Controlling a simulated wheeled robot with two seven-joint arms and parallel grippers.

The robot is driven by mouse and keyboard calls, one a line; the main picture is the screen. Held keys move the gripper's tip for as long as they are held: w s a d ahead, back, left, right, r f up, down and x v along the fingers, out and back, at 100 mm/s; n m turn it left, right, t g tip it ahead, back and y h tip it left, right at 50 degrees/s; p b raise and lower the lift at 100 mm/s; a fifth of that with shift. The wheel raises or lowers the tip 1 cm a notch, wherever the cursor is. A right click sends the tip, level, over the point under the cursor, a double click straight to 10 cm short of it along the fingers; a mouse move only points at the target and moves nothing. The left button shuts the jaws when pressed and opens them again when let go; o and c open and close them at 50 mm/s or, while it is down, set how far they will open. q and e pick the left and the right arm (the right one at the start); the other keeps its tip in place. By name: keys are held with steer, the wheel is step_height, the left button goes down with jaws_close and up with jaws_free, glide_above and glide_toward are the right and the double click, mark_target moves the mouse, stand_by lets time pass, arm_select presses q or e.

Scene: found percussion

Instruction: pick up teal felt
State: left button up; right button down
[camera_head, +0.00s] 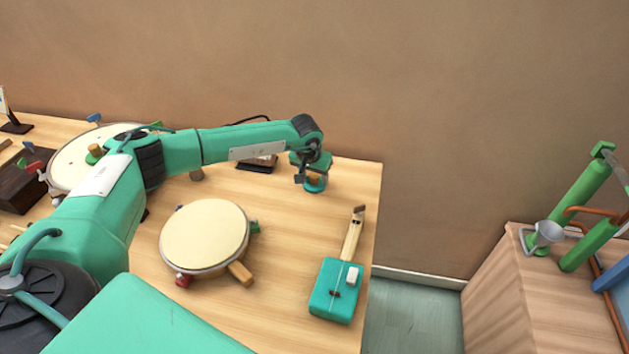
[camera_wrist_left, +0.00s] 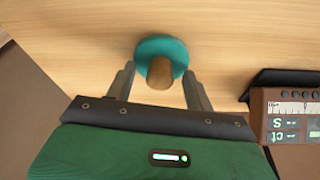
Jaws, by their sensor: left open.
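The teal felt (camera_head: 315,185) is a round teal piece on the wooden table, near its back right corner. In the left wrist view the teal felt (camera_wrist_left: 176,48) shows as a disc with a short brown wooden peg (camera_wrist_left: 160,73) standing up from its middle. My left gripper (camera_head: 307,177) is over it, pointing down. In the left wrist view the open fingers of my left gripper (camera_wrist_left: 159,88) stand on either side of the peg, with gaps showing at both sides. My right gripper is in neither view.
A brown box with a lit display (camera_wrist_left: 292,115) stands close to the right in the left wrist view. A cream-topped drum (camera_head: 205,235) and a teal stringed box (camera_head: 336,290) are on the table (camera_head: 285,240). The table's right edge is near my gripper.

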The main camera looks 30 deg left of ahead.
arm_select(q)
steer(key=c, duration=1)
steer(key=shift+c, duration=0.2)
steer(key=shift+r, duration=0.15)
